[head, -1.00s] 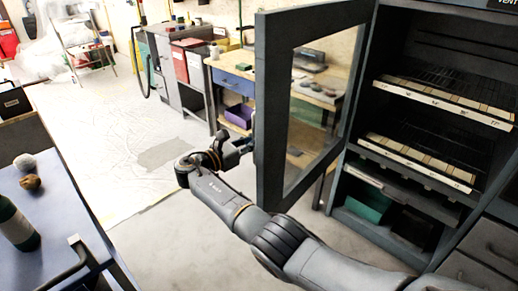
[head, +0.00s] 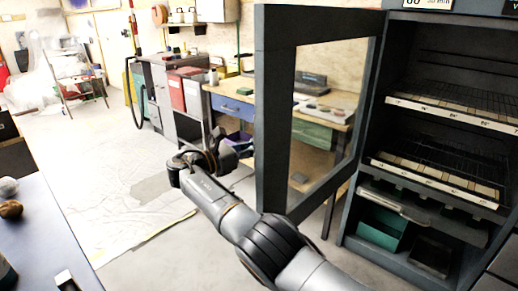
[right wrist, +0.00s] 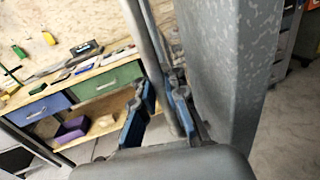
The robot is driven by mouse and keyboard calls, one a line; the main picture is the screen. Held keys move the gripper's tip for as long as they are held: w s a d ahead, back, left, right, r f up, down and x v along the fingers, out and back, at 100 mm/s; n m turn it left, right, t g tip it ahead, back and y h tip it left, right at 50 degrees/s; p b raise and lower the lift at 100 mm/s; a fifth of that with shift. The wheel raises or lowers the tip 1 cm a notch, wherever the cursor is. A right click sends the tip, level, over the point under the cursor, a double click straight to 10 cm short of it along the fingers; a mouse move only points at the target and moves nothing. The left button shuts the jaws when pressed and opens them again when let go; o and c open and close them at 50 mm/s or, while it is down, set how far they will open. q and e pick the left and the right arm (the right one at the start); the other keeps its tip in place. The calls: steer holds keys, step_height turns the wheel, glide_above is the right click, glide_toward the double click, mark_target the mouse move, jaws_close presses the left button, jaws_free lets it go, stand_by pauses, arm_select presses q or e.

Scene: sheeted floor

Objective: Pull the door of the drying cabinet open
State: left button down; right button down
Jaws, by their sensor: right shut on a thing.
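The drying cabinet (head: 372,205) stands at the right with its dark grey, glass-paned door (head: 275,110) swung wide open. Its wire racks and wooden slats show inside. My right arm reaches in front of the door, and my right gripper (head: 228,152) is at the door's outer side by its free edge. In the right wrist view, the blue-padded fingers of my right gripper (right wrist: 158,112) are around the upright metal handle bar (right wrist: 150,45), beside the grey door edge (right wrist: 228,70). In the head view the handle is hidden. My left gripper is not in view.
A blue-topped table (head: 45,235) with small round objects stands at the lower left. A wooden workbench (head: 225,103) with a blue drawer is behind the door. The sheeted floor (head: 110,160) between is open. A stepladder (head: 85,80) stands far back left.

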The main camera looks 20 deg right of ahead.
steer(key=shift+a+f, duration=0.1)
steer(key=shift+a, duration=0.2)
